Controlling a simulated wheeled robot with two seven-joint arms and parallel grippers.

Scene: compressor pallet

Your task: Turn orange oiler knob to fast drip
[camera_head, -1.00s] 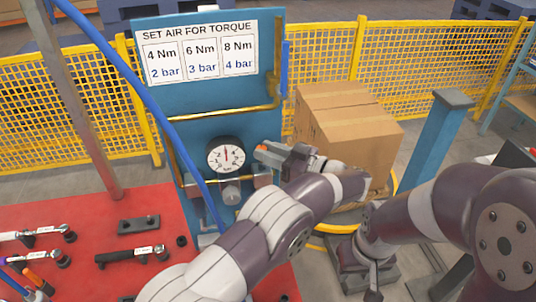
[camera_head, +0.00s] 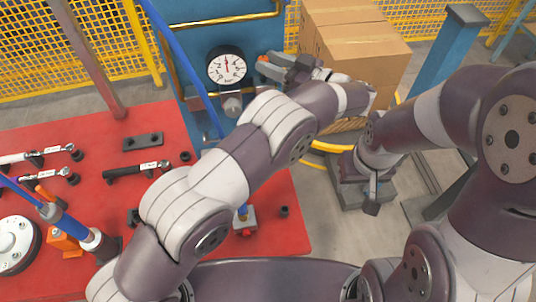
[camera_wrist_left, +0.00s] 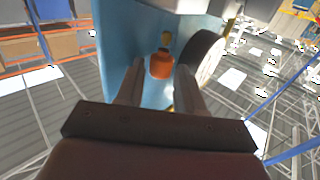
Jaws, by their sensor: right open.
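The orange oiler knob (camera_head: 263,59) is on the blue panel (camera_head: 190,70), right of the round pressure gauge (camera_head: 227,67). In the left wrist view the knob (camera_wrist_left: 160,66) appears between the tips of two separated fingers. My left gripper (camera_head: 275,66) is open at the knob, reaching in from the right. I cannot tell whether the fingers touch it. The gripper partly hides the knob in the head view. My right gripper (camera_head: 370,192) is open and hangs low over the floor, right of the panel, away from the knob.
A brass pipe and silver fitting (camera_head: 232,104) sit below the gauge. A blue hose (camera_head: 160,40) crosses left of it. Cardboard boxes (camera_head: 355,45) stand behind my left gripper. The red table (camera_head: 90,200) holds torque wrenches (camera_head: 137,169) and other tools. A blue post (camera_head: 440,75) stands right.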

